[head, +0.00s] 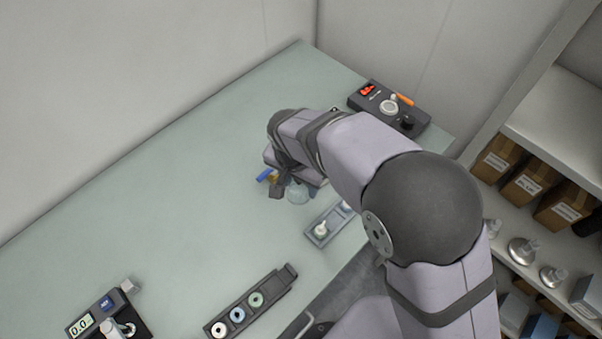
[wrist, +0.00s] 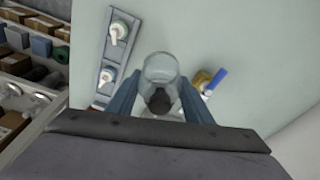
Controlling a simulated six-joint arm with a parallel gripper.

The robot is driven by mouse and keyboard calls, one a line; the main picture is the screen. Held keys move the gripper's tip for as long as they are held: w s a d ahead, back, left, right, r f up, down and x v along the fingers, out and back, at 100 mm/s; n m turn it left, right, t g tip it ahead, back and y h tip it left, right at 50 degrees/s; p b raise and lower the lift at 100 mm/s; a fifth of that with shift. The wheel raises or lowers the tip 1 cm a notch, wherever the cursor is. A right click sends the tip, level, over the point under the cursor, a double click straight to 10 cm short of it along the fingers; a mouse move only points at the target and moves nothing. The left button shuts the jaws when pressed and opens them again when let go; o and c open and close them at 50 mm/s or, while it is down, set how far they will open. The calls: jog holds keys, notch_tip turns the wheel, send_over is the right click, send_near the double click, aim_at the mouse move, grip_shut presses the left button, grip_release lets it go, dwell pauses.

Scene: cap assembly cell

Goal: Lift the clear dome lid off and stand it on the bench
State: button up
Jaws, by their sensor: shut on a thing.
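The clear dome lid (wrist: 161,69) is between the two fingers of my gripper (wrist: 159,92) in the wrist view. Its dark knob (wrist: 159,102) is at the end nearer my wrist, between the fingers. In the head view the lid (head: 298,192) shows as a pale, see-through shape beside my gripper (head: 279,189), which my arm partly covers. My gripper is shut on the lid. I see nothing clearly inside the lid. I cannot tell whether its rim touches the bench (head: 170,190).
A blue-handled item with a yellowish part (wrist: 212,84) lies close beside the lid. A grey tray with white-topped parts (head: 322,231) is near on the other side. A black device with a red display (head: 366,90) stands behind. The bench to the left is clear.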

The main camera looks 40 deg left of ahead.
aim_at(297, 188)
jog(key=shift+w+a, duration=0.1)
jog(key=shift+a, duration=0.45)
jog(key=shift+f+b, duration=0.6)
jog(key=shift+f, duration=0.2)
jog(key=shift+f, duration=0.15)
jog(key=shift+f+b, duration=0.65)
jog(key=shift+f, duration=0.1)
jog(key=shift+f, duration=0.1)
jog(key=shift+f+b, duration=0.35)
jog(key=shift+f, duration=0.05)
jog(key=shift+f, duration=0.1)
dwell(0.4)
